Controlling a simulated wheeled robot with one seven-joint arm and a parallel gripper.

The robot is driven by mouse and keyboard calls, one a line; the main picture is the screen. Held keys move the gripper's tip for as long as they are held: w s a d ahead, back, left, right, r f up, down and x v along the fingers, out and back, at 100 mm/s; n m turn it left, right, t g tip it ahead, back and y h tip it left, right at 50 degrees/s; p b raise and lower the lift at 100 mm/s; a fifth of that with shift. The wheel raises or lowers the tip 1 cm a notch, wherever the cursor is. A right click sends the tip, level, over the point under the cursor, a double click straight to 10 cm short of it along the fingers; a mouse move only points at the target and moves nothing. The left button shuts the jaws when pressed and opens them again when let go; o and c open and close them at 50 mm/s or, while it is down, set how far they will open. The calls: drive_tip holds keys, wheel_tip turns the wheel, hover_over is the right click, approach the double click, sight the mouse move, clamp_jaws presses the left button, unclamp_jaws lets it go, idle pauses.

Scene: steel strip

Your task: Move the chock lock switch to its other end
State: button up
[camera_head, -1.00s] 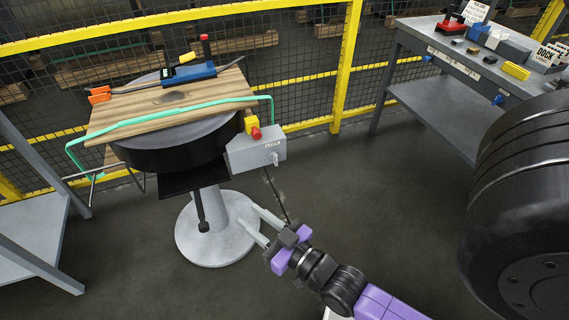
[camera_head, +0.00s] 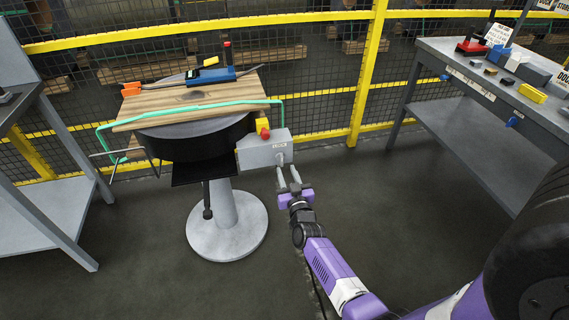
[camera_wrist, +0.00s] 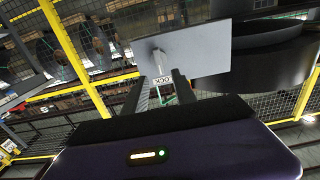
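The grey switch box (camera_head: 262,153) labelled LOCK is fixed to the right side of the round black pedestal top. Its small grey switch lever (camera_head: 280,160) sits on the front face, right of centre. In the wrist view the box face (camera_wrist: 205,48) is ahead, and the lever (camera_wrist: 159,58) stands out between the fingers' directions. My gripper (camera_head: 288,175) is just below and in front of the box, its fingers pointing up at the lever. The fingers (camera_wrist: 163,88) are apart with nothing held between them. Whether a fingertip touches the lever cannot be told.
A grey bench (camera_head: 480,75) stands right, a grey rack (camera_head: 50,225) left. Yellow mesh fence runs behind.

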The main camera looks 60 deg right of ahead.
sight(282, 160)
drive_tip(key=shift+b+x, duration=0.85)
drive_tip(key=shift+x, duration=2.3)
clamp_jaws()
